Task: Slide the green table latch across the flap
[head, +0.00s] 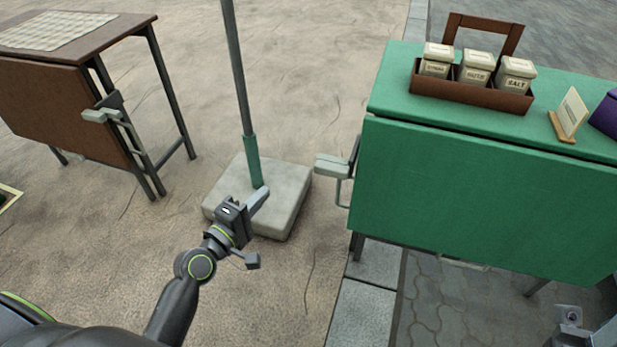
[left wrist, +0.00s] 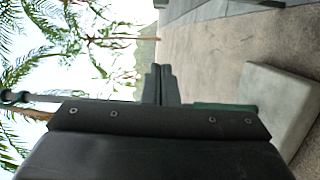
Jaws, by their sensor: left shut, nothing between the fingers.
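The green table (head: 470,200) stands at the right with its green flap hanging down at the front. Its latch (head: 333,167) is a pale grey-green bar on a bracket at the table's left end, sticking out to the left of the flap. My left gripper (head: 262,196) is shut and empty in front of the pole's base, left of and lower in the picture than the latch, apart from it. Its closed fingers also show in the left wrist view (left wrist: 160,85). The right gripper's jaws are not visible.
A pole (head: 240,80) on a square stone base (head: 285,205) stands close to my left gripper. A brown table (head: 60,105) with a similar latch is at left. A caddy of jars (head: 470,92) and a small card (head: 570,112) stand on the green table.

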